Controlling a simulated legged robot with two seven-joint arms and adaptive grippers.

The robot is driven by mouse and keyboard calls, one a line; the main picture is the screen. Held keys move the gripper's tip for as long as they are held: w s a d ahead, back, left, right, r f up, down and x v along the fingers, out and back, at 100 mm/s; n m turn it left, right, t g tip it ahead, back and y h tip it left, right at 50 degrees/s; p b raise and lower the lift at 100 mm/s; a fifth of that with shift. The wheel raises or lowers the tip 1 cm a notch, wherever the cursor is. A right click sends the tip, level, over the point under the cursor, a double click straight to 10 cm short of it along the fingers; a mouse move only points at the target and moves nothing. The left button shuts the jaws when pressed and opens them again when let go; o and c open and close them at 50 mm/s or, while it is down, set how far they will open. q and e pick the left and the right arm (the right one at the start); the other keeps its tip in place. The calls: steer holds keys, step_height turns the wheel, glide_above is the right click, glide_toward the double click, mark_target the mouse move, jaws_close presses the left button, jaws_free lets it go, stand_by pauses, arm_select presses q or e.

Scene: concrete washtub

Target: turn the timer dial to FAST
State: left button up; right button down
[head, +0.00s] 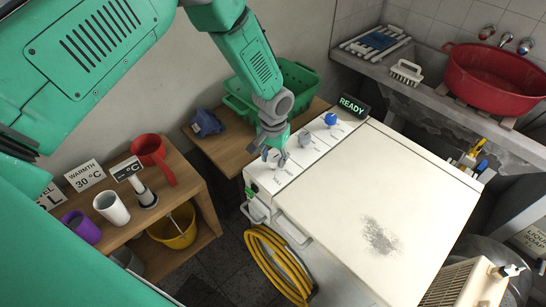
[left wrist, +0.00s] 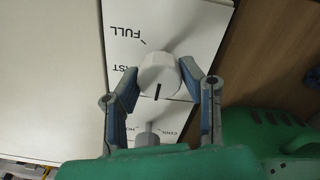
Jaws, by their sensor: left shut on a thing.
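My left gripper (head: 272,148) reaches down to the control strip (head: 312,149) on the near left of the white machine. In the left wrist view its two fingers (left wrist: 158,82) are shut on a pale round dial (left wrist: 158,72), one on each side. A dark pointer line on the dial points toward the bottom of that view. Printed letters "FULL" and a partly hidden "ST" stand beside it. The dial is largely hidden by the gripper in the head view. My right gripper is not in view.
A grey knob (head: 304,138) and a blue knob (head: 330,119) sit farther along the strip. A green "READY" display (head: 353,105) stands behind. A wooden shelf (head: 150,215) with mugs and signs is at left.

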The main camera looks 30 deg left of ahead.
arm_select(q)
steer(key=shift+a, duration=0.1)
steer(key=m, duration=0.3)
steer(key=shift+d+b, duration=0.25)
steer(key=shift+b, duration=0.1)
steer(key=m, duration=0.3)
steer(key=shift+a+m, duration=0.15)
steer(key=shift+m, duration=0.25)
steer(key=shift+m+b, duration=0.4)
steer(key=shift+m, duration=1.4)
steer(key=o, duration=1.1)
steer(key=shift+o, duration=0.2)
